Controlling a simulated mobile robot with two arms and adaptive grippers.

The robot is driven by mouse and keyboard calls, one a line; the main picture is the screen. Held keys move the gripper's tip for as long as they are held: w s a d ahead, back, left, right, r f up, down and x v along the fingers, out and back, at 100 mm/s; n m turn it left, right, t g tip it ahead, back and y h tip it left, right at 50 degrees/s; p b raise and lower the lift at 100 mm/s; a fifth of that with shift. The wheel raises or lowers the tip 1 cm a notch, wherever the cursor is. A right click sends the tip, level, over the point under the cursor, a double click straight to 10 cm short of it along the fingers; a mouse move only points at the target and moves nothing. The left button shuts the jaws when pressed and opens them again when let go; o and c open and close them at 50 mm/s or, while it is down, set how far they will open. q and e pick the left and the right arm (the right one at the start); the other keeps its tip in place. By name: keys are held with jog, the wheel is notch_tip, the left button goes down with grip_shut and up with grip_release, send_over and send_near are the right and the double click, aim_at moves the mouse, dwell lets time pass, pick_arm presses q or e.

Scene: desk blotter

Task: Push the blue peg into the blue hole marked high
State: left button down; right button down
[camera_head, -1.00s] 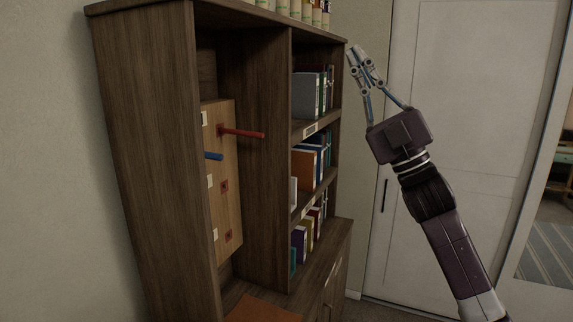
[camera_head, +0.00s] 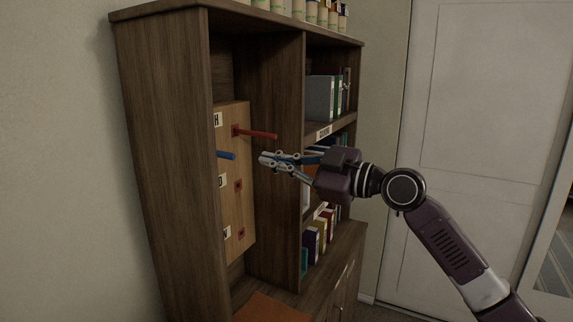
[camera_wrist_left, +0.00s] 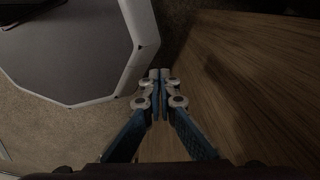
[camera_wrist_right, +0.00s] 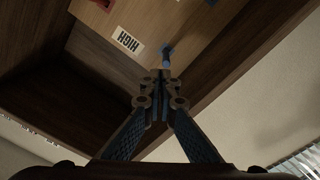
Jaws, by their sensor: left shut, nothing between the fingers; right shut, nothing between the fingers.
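The blue peg (camera_head: 227,155) sticks out from the upper part of a wooden board (camera_head: 237,205) in the bookcase. In the head view, the side panel hides its base. The right wrist view shows the blue peg (camera_wrist_right: 166,63) at a blue square (camera_wrist_right: 167,48), beside a white label reading HIGH (camera_wrist_right: 128,41). My right gripper (camera_head: 264,160) is shut and empty, pointing at the board, a short way right of the peg in the head view. In its wrist view, the fingertips (camera_wrist_right: 160,76) lie just below the peg; contact cannot be told. My left gripper (camera_wrist_left: 158,76) is shut and empty.
A red peg (camera_head: 258,134) juts from the board above my right gripper. Bookcase walls (camera_head: 165,170) enclose the board on both sides. Books (camera_head: 318,97) stand on the right shelves. An orange mat (camera_head: 268,307) lies below. A wooden surface (camera_wrist_left: 245,85) is near my left gripper.

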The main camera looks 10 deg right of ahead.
aim_at(234, 157)
jog(key=shift+g, duration=0.3)
jog(key=p+x, duration=0.1)
jog(key=x, duration=0.1)
jog(key=p+x, duration=0.1)
jog(key=x, duration=0.1)
jog(key=shift+s+a+f, duration=0.1)
jog(key=shift+a, duration=0.45)
jog(key=shift+x, duration=0.75)
jog(key=shift+x, duration=0.85)
